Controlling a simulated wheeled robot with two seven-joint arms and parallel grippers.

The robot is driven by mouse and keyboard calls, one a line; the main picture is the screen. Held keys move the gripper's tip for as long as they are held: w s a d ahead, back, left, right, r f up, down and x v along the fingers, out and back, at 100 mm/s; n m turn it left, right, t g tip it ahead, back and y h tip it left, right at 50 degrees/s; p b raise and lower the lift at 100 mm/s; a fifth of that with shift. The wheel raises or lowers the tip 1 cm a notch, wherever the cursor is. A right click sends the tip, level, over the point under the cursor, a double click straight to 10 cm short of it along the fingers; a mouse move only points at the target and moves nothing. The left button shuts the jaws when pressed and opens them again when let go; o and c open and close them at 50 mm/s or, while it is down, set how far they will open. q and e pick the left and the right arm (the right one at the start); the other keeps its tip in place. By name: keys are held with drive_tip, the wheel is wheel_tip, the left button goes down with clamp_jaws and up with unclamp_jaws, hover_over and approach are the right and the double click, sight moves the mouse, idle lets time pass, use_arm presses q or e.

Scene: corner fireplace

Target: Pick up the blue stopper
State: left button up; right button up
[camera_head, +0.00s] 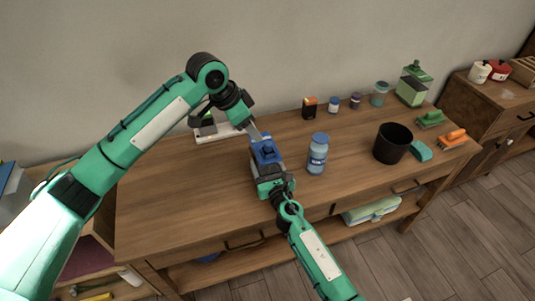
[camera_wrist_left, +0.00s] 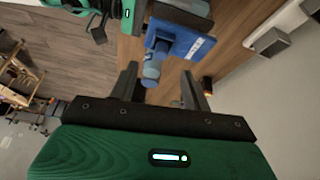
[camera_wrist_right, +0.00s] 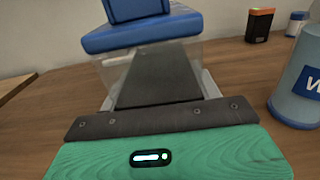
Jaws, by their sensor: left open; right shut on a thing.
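The blue stopper (camera_head: 266,151) appears as a blue lid with a raised block on top of a clear container (camera_wrist_right: 185,58). It also shows in the right wrist view (camera_wrist_right: 140,37) and, tilted, in the left wrist view (camera_wrist_left: 192,43). My right gripper (camera_head: 268,178) is shut on the container, below the stopper, over the table's front half.
A blue bottle (camera_head: 318,153) stands just right of the container on the wooden table (camera_head: 190,195). A black bin (camera_head: 392,143), brushes and small jars stand farther right. An orange-black box (camera_head: 309,107) is at the back. The table's left front is clear.

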sight(268, 143)
use_arm(q)
drive_tip(key=s+d+r+n+t+y, duration=0.3)
drive_tip(key=s+d+n+y, duration=0.15)
drive_tip(key=n, duration=0.85)
drive_tip(key=shift+n+y, duration=0.25)
drive_tip(key=shift+n, duration=0.05)
drive_tip(key=x, duration=0.6)
drive_tip(key=shift+w+d+f, duration=0.2)
drive_tip(key=shift+w+d, duration=0.15)
drive_tip(key=shift+w, duration=0.15)
drive_tip(key=shift+w+x, duration=0.2)
drive_tip(key=shift+x, duration=1.2)
drive_tip(key=shift+w+x, duration=0.15)
drive_tip(key=shift+x, duration=1.2)
drive_tip(key=shift+a+r, duration=0.1)
drive_tip(key=shift+r, duration=0.05)
drive_tip(key=shift+c, duration=0.2)
drive_tip(key=c, duration=1)
